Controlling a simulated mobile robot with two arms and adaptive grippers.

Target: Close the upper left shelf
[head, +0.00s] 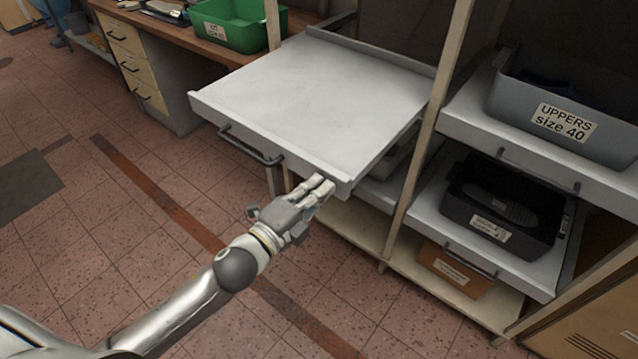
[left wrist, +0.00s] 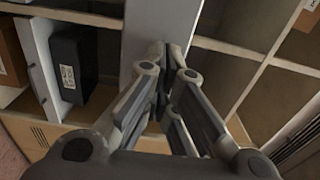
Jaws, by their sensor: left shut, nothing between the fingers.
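The upper left shelf (head: 310,95) is a white pull-out tray, extended out of the wooden rack and empty on top. Its dark bar handle (head: 250,146) is on the front face. My left gripper (head: 322,188) is shut and empty, with its fingertips at the right end of the shelf's front edge. Whether they touch it is hard to tell. In the left wrist view the shut fingers (left wrist: 165,55) are in front of a grey-white panel (left wrist: 165,22). My right gripper is not in view.
Right of the wooden upright (head: 428,125), a grey "UPPERS size 40" bin (head: 566,118) sits on another white shelf. Below are a black bin (head: 505,215) and an orange box (head: 455,270). A desk with a green bin (head: 235,25) stands behind left. The tiled floor in front is clear.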

